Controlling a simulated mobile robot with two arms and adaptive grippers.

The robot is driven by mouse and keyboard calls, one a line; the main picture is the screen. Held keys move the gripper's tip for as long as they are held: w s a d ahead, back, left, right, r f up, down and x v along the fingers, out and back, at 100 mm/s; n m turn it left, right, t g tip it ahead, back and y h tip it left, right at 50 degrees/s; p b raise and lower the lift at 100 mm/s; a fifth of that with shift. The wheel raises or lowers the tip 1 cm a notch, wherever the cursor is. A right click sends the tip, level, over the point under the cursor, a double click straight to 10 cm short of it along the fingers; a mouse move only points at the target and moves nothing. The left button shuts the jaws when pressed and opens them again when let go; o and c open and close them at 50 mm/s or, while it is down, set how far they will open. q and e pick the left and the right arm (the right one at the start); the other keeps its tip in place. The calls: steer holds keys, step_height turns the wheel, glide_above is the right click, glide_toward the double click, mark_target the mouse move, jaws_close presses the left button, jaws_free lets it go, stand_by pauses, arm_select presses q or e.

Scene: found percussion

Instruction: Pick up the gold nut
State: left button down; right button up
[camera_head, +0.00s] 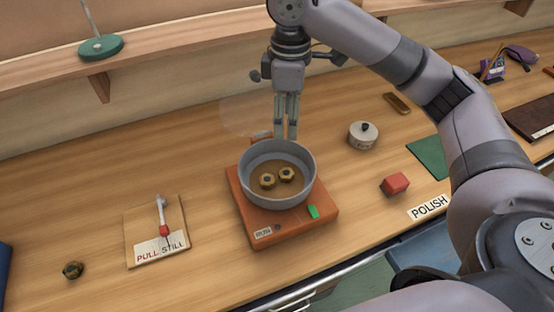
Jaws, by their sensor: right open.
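Two gold nuts lie in a grey round bowl (313,168): one nut (267,181) at the middle left of its floor, the other nut (287,174) just right of it. The bowl sits on an orange box-like base (280,232) marked RUN. A darker, brownish-gold nut (73,269) lies alone on the table at the far left. My right gripper (286,136) is open, pointing down at the bowl's far rim, with its fingers close together in this view. It holds nothing that I can see. My left gripper is out of view.
A board (140,229) with a small lever labelled PULL STILL lies left of the bowl. A shelf (150,66) runs behind.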

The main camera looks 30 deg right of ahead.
steer(key=p, duration=0.1)
glide_above(288, 172)
step_height(288, 172, down, 10)
steer(key=shift+a+f, duration=0.15)
steer(key=shift+f, duration=0.95)
step_height(288, 172, down, 4)
steer(key=shift+s+f+p, duration=0.1)
steer(key=shift+f+p, duration=0.1)
steer(key=shift+p, duration=0.65)
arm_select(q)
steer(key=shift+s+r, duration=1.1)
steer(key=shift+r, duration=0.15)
arm_select(e)
steer(key=shift+f, duration=0.25)
steer(key=shift+c, duration=0.4)
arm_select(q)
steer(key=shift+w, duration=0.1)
arm_select(e)
jaws_close()
